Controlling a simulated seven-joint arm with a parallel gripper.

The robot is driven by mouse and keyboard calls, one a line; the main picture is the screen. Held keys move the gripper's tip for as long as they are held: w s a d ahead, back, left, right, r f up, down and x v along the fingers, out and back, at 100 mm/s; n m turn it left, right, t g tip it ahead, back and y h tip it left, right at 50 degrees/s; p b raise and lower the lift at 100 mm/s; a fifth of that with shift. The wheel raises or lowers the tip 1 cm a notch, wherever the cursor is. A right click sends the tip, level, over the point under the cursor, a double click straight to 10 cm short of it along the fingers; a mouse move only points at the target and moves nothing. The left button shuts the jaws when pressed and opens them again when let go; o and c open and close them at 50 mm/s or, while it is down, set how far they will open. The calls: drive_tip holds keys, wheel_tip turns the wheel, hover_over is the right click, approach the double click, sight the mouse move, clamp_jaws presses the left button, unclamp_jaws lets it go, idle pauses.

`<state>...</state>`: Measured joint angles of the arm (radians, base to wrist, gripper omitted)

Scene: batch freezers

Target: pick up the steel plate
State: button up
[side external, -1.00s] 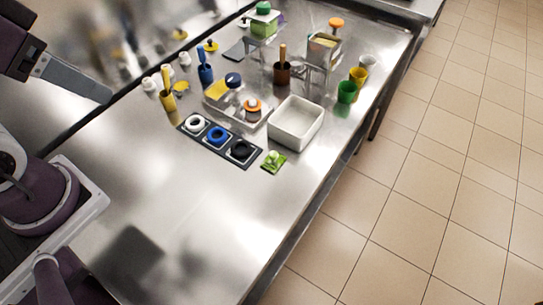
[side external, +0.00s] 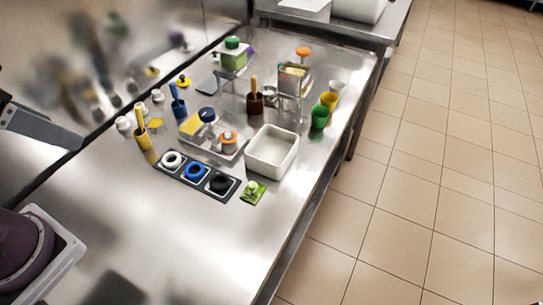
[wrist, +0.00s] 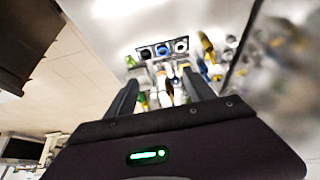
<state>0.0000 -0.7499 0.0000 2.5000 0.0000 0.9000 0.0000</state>
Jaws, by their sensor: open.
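A flat grey plate (side external: 208,86) lies at the back left of the steel counter in the side external view. A shallow steel tray (side external: 232,156) lies nearer, with a yellow piece and an orange-topped item on it. I cannot tell for sure which is the steel plate; the flat grey one fits best. My gripper (wrist: 160,76) shows two dark fingers spread apart in the wrist view, with nothing held between them. The counter items appear beyond the fingertips, some distance away.
A black mat (side external: 207,188) with three rings lies in front of the tray. A white bin (side external: 272,150) and a green sponge-like item (side external: 253,192) are beside it. Cups (side external: 319,117), a brown pot (side external: 255,101) and a green-lidded container (side external: 232,57) stand behind.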

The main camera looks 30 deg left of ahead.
drive_tip(key=shift+o, duration=0.2)
idle(0.4)
drive_tip(key=n+g, duration=0.5)
drive_tip(key=n, duration=1.2)
hover_over(253, 185)
drive_tip(key=f, duration=1.5)
drive_tip(key=a+f, duration=0.1)
drive_tip(key=f, duration=0.7)
drive_tip(key=shift+s, duration=0.2)
drive_tip(key=shift+n+g, duration=0.3)
drive_tip(key=shift+n, duration=0.2)
drive_tip(key=f, duration=0.6)
drive_tip(key=d+f, duration=0.1)
drive_tip(key=f, duration=0.1)
drive_tip(key=shift+w+f, duration=0.2)
drive_tip(key=shift+f, duration=0.65)
drive_tip(key=c, duration=1.2)
